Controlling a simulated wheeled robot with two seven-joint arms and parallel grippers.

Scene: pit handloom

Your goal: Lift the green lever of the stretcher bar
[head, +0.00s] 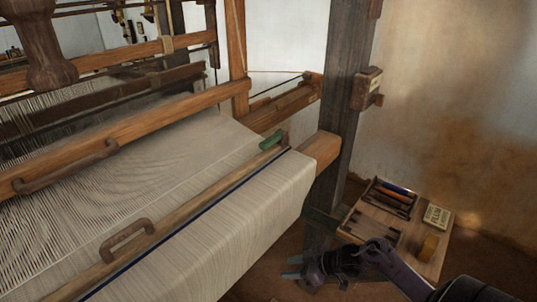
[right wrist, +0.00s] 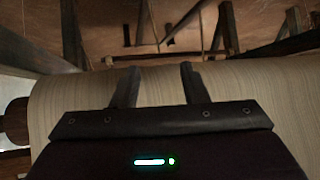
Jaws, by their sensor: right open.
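The green lever (head: 271,140) sits at the far right end of the stretcher bar (head: 185,212), a wooden bar lying across the pale cloth (head: 225,232) in the head view. It appears to lie low along the bar. My right gripper (head: 290,268) is at the bottom of the head view, below and to the right of the cloth roll, well apart from the lever. In the right wrist view its two fingers (right wrist: 160,82) are spread and empty, with the striped cloth roll behind them. The lever is not visible there. My left gripper is out of view.
A dark post (head: 345,120) stands right of the cloth roll. A wooden beam end (head: 322,150) juts out beside the lever.

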